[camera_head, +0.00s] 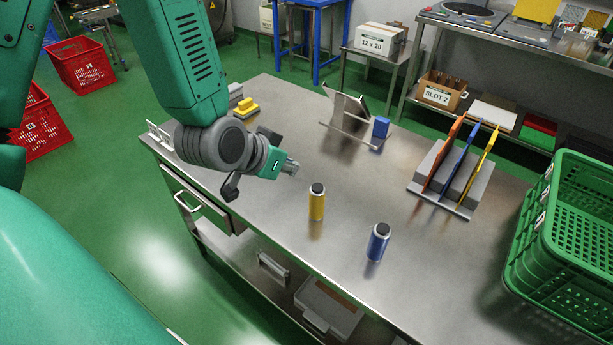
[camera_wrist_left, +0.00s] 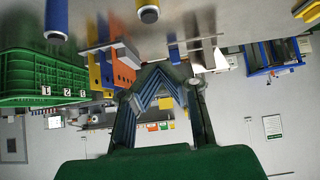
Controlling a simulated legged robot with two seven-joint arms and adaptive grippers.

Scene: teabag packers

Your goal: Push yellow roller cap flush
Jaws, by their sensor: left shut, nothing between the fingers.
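The yellow roller (camera_head: 317,206) stands upright on the steel table, with a dark cap (camera_head: 317,188) on top above a pale collar. Whether the cap sits flush cannot be told at this size. The roller also shows at the top edge of the upside-down left wrist view (camera_wrist_left: 147,4), cap end downward. My left gripper (camera_head: 292,167) is shut and empty, just behind and left of the yellow roller, apart from it. Its fingers converge in the left wrist view (camera_wrist_left: 158,75). My right gripper is not in view.
A blue roller (camera_head: 378,245) stands to the right, nearer the table's front edge. The table between is clear.

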